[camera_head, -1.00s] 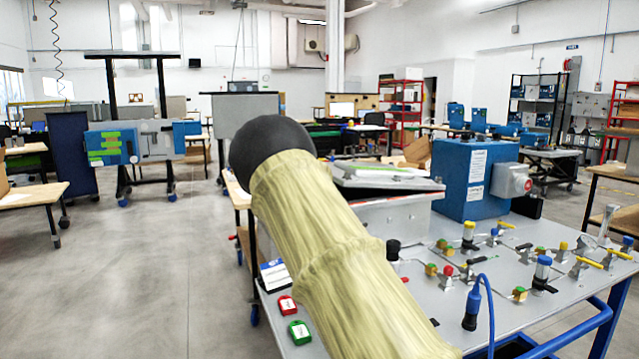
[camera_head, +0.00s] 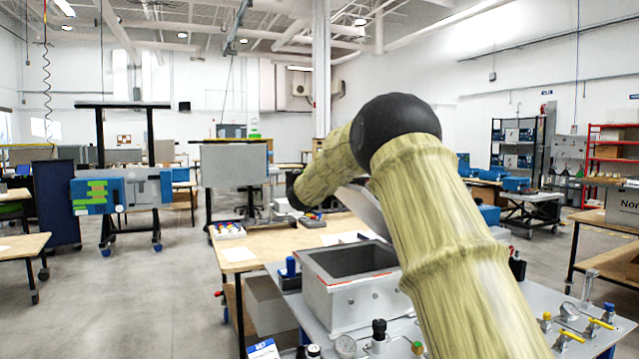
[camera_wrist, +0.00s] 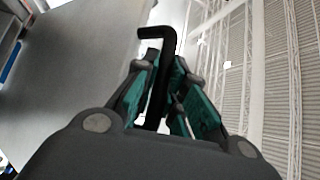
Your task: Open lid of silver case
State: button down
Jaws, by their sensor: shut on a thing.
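The silver case (camera_head: 345,308) stands on the metal-topped bench in the head view. Its top is open and its grey inside shows. A pale panel (camera_head: 368,212), which looks like its lid, stands raised and tilted at the back, partly hidden by my arm. In the wrist view my gripper (camera_wrist: 165,68), with teal finger pads, is shut on a black bent bar (camera_wrist: 157,33), which looks like a handle. A broad grey surface (camera_wrist: 80,75), perhaps the lid, fills the left of that view. The gripper cannot be made out in the head view.
Gauges and valves (camera_head: 378,330) crowd the bench in front of the case. A small blue-topped item (camera_head: 290,270) stands at its left. A wooden table (camera_head: 258,245) is behind, with a tray of small parts (camera_head: 228,230).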

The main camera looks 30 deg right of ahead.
jog(key=s+d+r+m+y+p, duration=0.1)
jog(key=d+r+p, duration=0.3)
jog(key=d+p, duration=0.3)
jog(key=s+d+r+m+g+y+p, duration=0.1)
jog(key=d+r+p, duration=0.4)
jog(key=d, duration=0.8)
jog(key=s+d+r+m+g+y+p, duration=0.1)
jog(key=s+d+r+m+p, duration=0.1)
jog(key=d+p, duration=0.8)
jog(key=shift+s+d+r+y+p, duration=0.4)
jog(key=shift+r+p, duration=0.35)
jog(key=shift+r, duration=0.45)
jog(key=shift+a, duration=0.15)
jog(key=c, duration=1.7)
grip_release()
jog(key=shift+c, duration=0.2)
jog(key=v, duration=1.1)
jog(key=shift+s+a, duration=0.25)
jog(key=shift+a, duration=0.15)
